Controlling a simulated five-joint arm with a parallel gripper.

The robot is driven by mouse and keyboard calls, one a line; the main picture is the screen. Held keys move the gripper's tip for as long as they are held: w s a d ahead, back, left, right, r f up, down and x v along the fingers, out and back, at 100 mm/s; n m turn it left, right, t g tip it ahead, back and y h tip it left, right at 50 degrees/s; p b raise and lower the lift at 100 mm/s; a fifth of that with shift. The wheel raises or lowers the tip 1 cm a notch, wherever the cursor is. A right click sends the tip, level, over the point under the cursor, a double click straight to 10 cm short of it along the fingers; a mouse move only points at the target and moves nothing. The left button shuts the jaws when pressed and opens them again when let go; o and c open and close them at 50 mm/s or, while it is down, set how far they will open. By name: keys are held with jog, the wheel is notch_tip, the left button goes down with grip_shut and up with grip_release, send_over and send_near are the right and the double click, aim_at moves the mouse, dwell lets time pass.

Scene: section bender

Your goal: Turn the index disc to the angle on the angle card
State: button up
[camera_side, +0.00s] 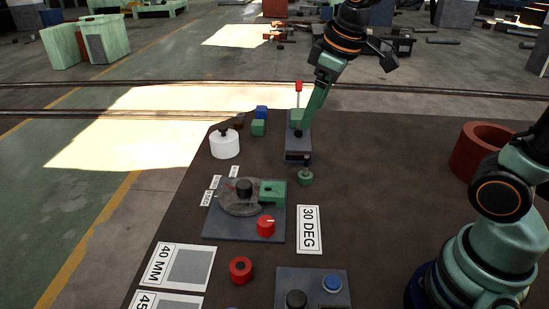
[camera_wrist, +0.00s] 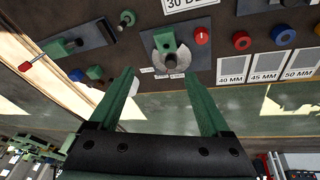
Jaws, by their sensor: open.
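The grey index disc (camera_side: 231,206) lies on a grey plate (camera_side: 225,229), with a black knob (camera_side: 244,187) on top. A green block (camera_side: 272,192) stands at its right edge. In the wrist view the disc (camera_wrist: 181,63) is beyond my fingertips. The angle card (camera_side: 309,229) right of the plate reads 30 DEG. It is partly cut off in the wrist view (camera_wrist: 188,4). My gripper (camera_wrist: 158,74) is open and empty, its two green fingers apart. In the side view my gripper (camera_side: 309,115) hangs behind the disc, overlapping the lever's base; its height is unclear.
A red knob (camera_side: 265,226) stands on the disc's plate. A red-tipped lever (camera_side: 298,88) stands behind. A white cylinder (camera_side: 224,146) is at the back left, a red ring (camera_side: 240,269) in front, beside size cards (camera_side: 178,267). A button panel (camera_side: 312,278) lies front right. The table's right middle is clear.

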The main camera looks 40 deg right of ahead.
jog(key=shift+s+d+m, duration=0.3)
jog(key=shift+s+m, duration=0.2)
jog(key=shift+s, duration=0.35)
jog(key=s+d+f+m+t, duration=0.1)
jog(key=s+f+m, duration=0.1)
jog(key=s, duration=0.4)
jog(key=shift+d+m+t, duration=0.4)
jog(key=shift+m, duration=0.5)
